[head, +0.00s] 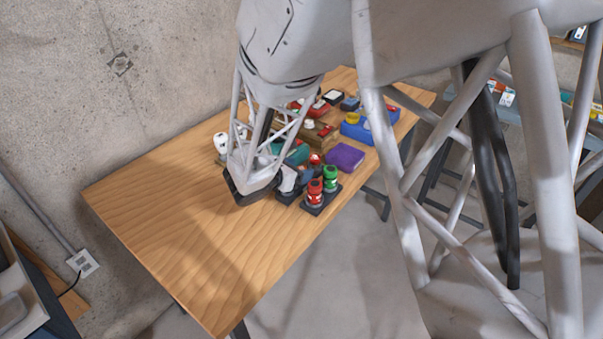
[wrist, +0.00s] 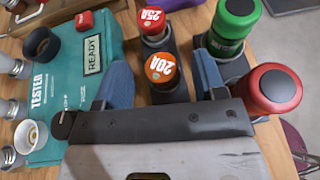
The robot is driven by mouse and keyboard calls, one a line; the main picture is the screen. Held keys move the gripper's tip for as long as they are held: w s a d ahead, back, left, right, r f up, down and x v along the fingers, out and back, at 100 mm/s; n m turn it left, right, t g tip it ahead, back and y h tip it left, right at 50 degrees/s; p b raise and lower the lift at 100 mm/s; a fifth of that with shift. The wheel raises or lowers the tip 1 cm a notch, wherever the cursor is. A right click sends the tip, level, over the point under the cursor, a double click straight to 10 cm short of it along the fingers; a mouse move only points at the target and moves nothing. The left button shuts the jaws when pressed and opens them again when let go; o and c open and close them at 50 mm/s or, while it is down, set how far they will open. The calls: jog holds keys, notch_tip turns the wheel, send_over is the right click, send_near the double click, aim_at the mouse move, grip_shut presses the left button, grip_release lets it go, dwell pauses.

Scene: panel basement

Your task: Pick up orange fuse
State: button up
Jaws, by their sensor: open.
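The orange fuse (wrist: 161,69), with a round cap marked 20A, stands upright on a dark holder in the wrist view. My gripper (wrist: 160,78) is open, with one blue finger on the left of the orange fuse and one on its right. The fuse lies between the fingers, and I cannot tell whether either touches it. In the head view the orange fuse is hidden behind my arm and gripper, which is low over the wooden table's front part.
A red 25A fuse (wrist: 152,22) stands just behind the orange one. A green-capped one (wrist: 235,22) and a red-capped one (wrist: 270,88) stand close on the right. A teal tester box (wrist: 75,75) lies left. The wooden table (head: 190,215) is clear at front left.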

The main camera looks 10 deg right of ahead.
jog(key=shift+s+d+f, duration=0.1)
jog(key=shift+s+f, duration=0.05)
jog(key=shift+f, duration=0.2)
jog(key=c, duration=1)
notch_tip(320, 180, up, 10)
jog(key=shift+r, duration=0.25)
jog(key=shift+w, duration=0.2)
jog(key=w+a, duration=0.4)
jog(key=a, duration=0.3)
jog(key=w+a, duration=0.4)
jog(key=a, duration=0.4)
jog(key=shift+w, duration=0.4)
